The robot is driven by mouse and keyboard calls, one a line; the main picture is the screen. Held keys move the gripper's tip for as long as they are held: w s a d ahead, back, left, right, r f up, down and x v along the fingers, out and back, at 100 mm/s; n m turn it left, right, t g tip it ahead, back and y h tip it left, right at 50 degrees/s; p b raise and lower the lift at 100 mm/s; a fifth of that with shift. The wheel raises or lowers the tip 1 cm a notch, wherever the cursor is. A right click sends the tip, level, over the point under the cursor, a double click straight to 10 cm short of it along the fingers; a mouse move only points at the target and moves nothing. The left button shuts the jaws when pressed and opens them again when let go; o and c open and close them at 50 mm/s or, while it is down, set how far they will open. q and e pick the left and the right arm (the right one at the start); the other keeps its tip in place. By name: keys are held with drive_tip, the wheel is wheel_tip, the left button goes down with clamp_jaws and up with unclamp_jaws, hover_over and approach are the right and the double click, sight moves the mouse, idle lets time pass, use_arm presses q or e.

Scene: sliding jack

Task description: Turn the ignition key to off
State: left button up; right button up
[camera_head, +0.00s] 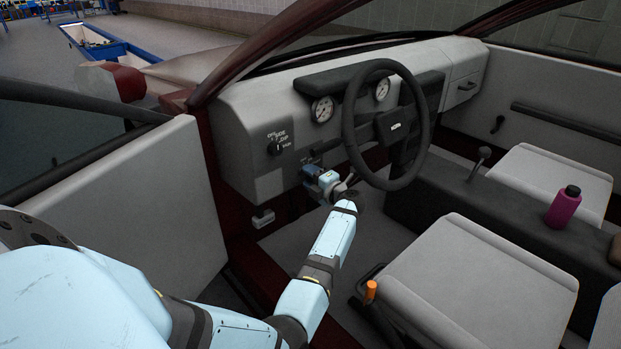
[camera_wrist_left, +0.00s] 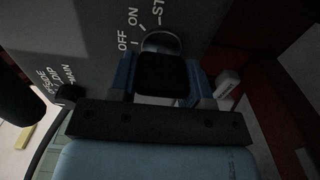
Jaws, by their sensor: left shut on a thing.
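The ignition key (camera_wrist_left: 161,74) shows in the left wrist view as a black head in front of a round metal lock (camera_wrist_left: 162,42). The panel around the lock carries the labels OFF, ON and a partly hidden ST. My left gripper (camera_head: 318,177) is at the dash, left of and below the steering wheel. In the left wrist view its blue fingers stand on both sides of the key head, shut on it. The exact angle of the key against the labels cannot be told. In the head view the gripper hides the key. My right gripper is not in view.
The steering wheel (camera_head: 348,128) stands just right of my left gripper. A dark knob (camera_head: 274,148) with labels is on the dash to the left. The open door (camera_head: 120,215) is at left. A seat (camera_head: 465,285) with an orange-tipped lever (camera_head: 371,290) is at lower right.

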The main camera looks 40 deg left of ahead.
use_arm(q)
drive_tip(key=o, duration=0.9)
drive_tip(key=shift+d+f, duration=0.1)
